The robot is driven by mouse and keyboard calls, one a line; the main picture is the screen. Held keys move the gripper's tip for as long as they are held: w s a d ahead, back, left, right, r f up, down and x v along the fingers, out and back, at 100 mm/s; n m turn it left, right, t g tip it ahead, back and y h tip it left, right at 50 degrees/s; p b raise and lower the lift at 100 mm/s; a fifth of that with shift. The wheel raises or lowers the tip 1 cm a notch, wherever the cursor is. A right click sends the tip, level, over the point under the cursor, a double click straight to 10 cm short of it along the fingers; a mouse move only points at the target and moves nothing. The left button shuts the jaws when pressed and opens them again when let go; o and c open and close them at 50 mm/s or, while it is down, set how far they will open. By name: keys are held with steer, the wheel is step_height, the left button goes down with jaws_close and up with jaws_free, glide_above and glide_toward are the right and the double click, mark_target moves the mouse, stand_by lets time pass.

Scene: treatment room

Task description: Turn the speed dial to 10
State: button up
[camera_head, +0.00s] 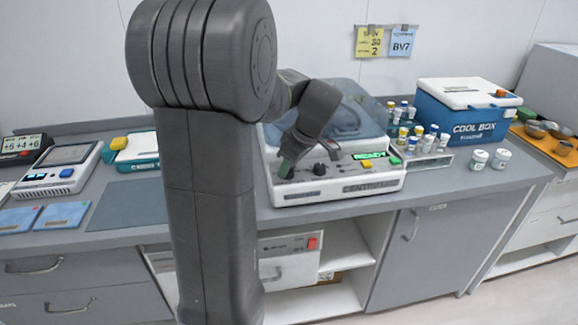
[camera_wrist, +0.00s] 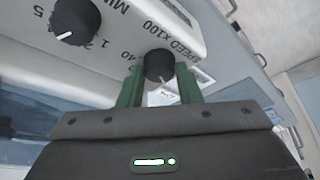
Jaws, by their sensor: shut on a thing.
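A white centrifuge-like machine (camera_head: 345,188) with a clear bluish lid stands on the bench. In the wrist view the speed dial (camera_wrist: 158,64), a dark round knob beside the lettering "SPEED x100", sits between the two green fingers of my gripper (camera_wrist: 159,88). My gripper is shut on it. A pale pointer mark shows faintly on the knob; the number it points at cannot be read. A "40" is printed near it. In the head view my gripper (camera_head: 286,167) is at the left of the machine's front panel and hides the speed dial.
A second dark knob (camera_wrist: 75,20), near "MIN" lettering, is beside the speed dial; a green lit "READY" display (camera_head: 370,155) is farther right. A vial rack (camera_head: 425,155), two white jars (camera_head: 479,159) and a blue cool box (camera_head: 465,112) stand to the right.

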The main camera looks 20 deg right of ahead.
steer(key=o, duration=1)
steer(key=v, duration=1.3)
steer(key=shift+d+r, duration=0.15)
steer(key=shift+r, duration=0.25)
steer(key=x, duration=1.4)
steer(key=shift+s, duration=0.15)
steer(key=shift+r, duration=0.1)
